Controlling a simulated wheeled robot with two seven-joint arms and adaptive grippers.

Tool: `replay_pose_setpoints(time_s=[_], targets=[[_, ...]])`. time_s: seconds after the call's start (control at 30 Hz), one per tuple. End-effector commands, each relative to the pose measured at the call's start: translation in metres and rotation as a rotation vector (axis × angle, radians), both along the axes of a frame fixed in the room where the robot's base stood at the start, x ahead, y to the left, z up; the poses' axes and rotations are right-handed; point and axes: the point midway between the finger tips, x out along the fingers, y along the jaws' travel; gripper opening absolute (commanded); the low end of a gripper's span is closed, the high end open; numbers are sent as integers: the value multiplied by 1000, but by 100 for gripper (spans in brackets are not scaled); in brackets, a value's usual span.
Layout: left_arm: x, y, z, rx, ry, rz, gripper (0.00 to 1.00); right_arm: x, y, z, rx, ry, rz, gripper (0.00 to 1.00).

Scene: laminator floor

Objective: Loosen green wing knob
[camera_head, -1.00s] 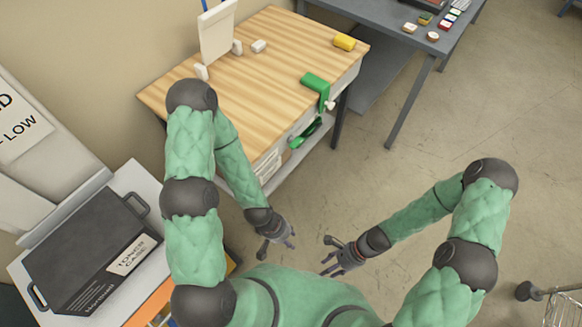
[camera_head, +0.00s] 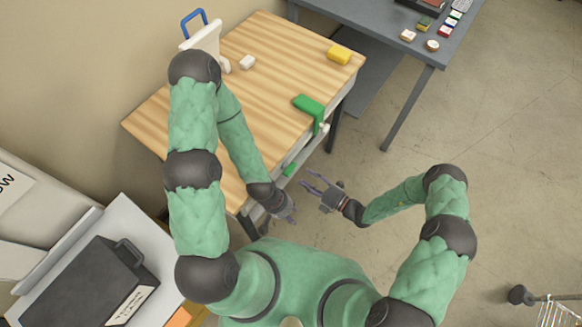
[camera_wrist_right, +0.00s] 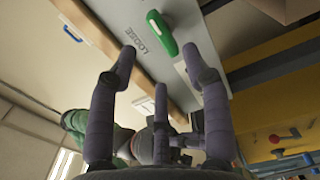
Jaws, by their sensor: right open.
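The green wing knob (camera_wrist_right: 161,33) is an elongated green piece on a grey panel marked "LOOSE" (camera_wrist_right: 138,40) in the right wrist view. In the head view only a small green part (camera_head: 289,169) shows at the workbench front. My right gripper (camera_head: 309,181) is open and empty, pointing at the bench front. In the right wrist view (camera_wrist_right: 160,52) the knob appears beyond and between its fingertips, with no contact visible. My left gripper (camera_head: 288,214) hangs low beside the bench; its fingers are too small to judge.
A grey table (camera_head: 400,45) stands behind right. A black case (camera_head: 90,283) is at lower left.

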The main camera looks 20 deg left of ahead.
Motion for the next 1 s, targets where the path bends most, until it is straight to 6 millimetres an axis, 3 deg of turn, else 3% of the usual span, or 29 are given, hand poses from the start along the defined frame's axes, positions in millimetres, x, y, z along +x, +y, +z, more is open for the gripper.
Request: replay_pose_setpoints(time_s=[0.2, 0.4, 0.6, 0.9, 0.93, 1.0], targets=[[1, 0, -4, 0, -2, 1, 40, 12, 38, -1, -1, -2, 7, 49], [1, 0, -7, 0, -2, 1, 40, 21, 63, -1, -2, -3, 6, 49], [1, 0, -8, 0, -2, 1, 40, 26, 76, 0, -2, -2, 3, 49], [1, 0, -8, 0, -2, 1, 40, 27, 78, 0, -2, -2, 3, 49], [1, 0, -8, 0, -2, 1, 40, 27, 78, 0, -2, -2, 3, 46], [1, 0, -8, 0, -2, 1, 40, 27, 78, 0, -2, -2, 3, 26]])
